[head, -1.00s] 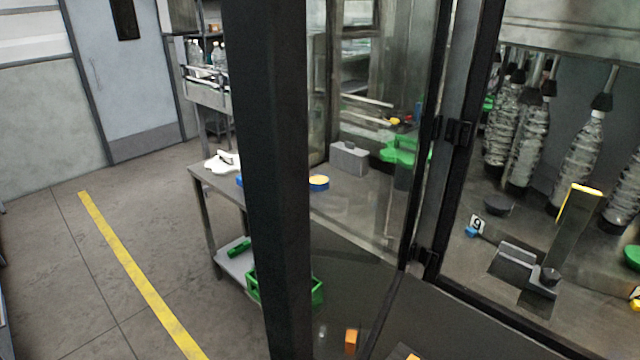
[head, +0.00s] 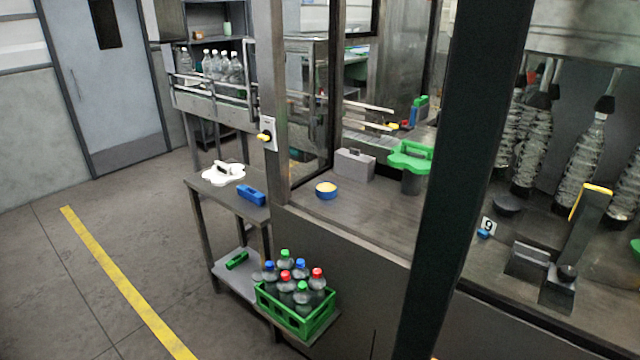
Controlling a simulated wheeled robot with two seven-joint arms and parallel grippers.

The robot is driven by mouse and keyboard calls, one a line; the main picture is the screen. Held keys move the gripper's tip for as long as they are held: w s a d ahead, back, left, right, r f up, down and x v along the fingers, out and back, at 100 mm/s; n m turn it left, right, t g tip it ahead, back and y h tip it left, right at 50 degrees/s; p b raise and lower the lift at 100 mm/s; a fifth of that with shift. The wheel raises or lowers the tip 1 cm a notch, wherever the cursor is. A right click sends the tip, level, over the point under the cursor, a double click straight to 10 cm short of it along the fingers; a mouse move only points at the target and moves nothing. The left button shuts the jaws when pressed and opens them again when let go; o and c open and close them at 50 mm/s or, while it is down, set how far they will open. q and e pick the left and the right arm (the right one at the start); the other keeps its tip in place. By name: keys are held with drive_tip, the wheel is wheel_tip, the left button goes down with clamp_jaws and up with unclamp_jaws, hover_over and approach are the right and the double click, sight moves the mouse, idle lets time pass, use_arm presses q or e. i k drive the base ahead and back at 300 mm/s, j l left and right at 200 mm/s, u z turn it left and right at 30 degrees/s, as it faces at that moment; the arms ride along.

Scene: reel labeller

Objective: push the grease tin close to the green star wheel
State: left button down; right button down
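The green star wheel (head: 410,158) sits on a dark cylinder to the right of the tin and farther back. A clear gap of deck lies between them, with a grey block with a handle (head: 354,165) behind that gap. Neither of my grippers is in view.
A dark upright bar (head: 462,180) crosses the foreground right of the star wheel. A metal post (head: 275,100) stands left of the tin. A side table (head: 205,183) holds a white star-shaped part and a blue block, with a green bottle crate (head: 310,325) below.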

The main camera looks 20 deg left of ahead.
sight(325, 190)
drive_tip(key=j+z, duration=0.4)
drive_tip(key=i+j+z, duration=0.1)
drive_tip(key=j+z, duration=0.5)
drive_tip(key=z, duration=0.2)
drive_tip(key=k+j+z, duration=0.1)
drive_tip(key=j+z, duration=0.2)
drive_tip(key=z, duration=0.15)
drive_tip(key=j+z, duration=0.1)
drive_tip(key=j, duration=0.45)
drive_tip(key=i+j+z, duration=0.1)
drive_tip(key=j, duration=0.45)
drive_tip(key=j+u, duration=0.1)
drive_tip(key=u, duration=0.3)
drive_tip(key=j+u, duration=0.1)
drive_tip(key=u, duration=0.35)
drive_tip(key=i+u, duration=0.15)
drive_tip(key=u, duration=0.25)
